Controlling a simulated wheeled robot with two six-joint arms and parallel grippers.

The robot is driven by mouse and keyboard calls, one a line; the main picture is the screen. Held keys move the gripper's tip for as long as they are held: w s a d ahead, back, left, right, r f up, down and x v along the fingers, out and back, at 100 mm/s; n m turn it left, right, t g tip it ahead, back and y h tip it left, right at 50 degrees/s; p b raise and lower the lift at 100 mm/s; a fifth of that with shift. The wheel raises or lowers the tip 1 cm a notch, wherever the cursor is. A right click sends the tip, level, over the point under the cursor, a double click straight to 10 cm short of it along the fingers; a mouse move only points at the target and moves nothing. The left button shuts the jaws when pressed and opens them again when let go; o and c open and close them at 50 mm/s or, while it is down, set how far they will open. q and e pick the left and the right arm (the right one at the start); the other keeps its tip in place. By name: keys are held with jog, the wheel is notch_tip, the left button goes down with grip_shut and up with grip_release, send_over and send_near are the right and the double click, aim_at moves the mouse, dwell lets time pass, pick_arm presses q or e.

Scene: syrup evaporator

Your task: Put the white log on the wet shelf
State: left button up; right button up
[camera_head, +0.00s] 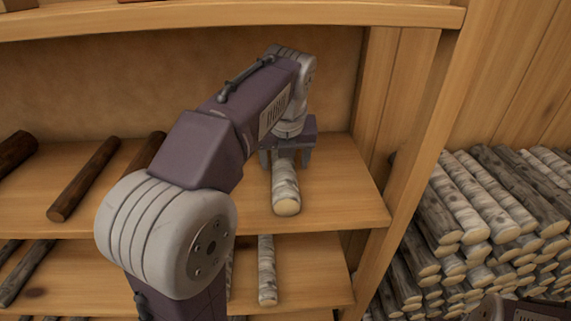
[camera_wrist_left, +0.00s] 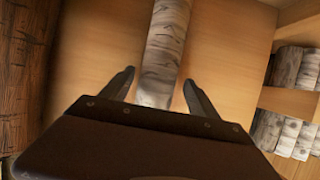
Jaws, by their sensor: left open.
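A white log (camera_head: 286,188) with pale, dark-flecked bark lies on the middle shelf (camera_head: 345,200) near its right end, its cut end towards the front edge. My left gripper (camera_head: 285,158) is at the log's far part, with one finger on each side. In the left wrist view the log (camera_wrist_left: 166,40) runs between the open fingers (camera_wrist_left: 159,80), with a gap on both sides. The gripper hides the log's far end in the head view. I cannot tell from the frames which shelf is the wet one. My right gripper is not in view.
Dark brown logs (camera_head: 85,178) lie on the left of the same shelf. Another white log (camera_head: 267,270) lies on the shelf below. A tall stack of pale logs (camera_head: 480,205) stands right of the shelf's side post (camera_head: 415,150). An upper shelf board (camera_head: 200,18) is overhead.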

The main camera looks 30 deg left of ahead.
aim_at(289, 195)
pick_arm(q)
jog(key=shift+r, duration=0.5)
jog(key=shift+s+d+r, duration=0.45)
jog(key=shift+s+r, duration=0.05)
jog(key=shift+r, duration=0.25)
jog(key=s+d+b, duration=0.1)
jog(key=s, duration=0.2)
jog(key=s+d+b, duration=0.1)
jog(key=s+d, duration=0.3)
jog(key=s, duration=0.1)
jog(key=shift+s+d+b, duration=0.1)
jog(key=shift+s+b, duration=0.25)
jog(key=shift+b, duration=0.05)
jog(key=shift+s+d+r, duration=0.15)
jog(key=shift+s+d, duration=0.15)
jog(key=shift+s, duration=0.3)
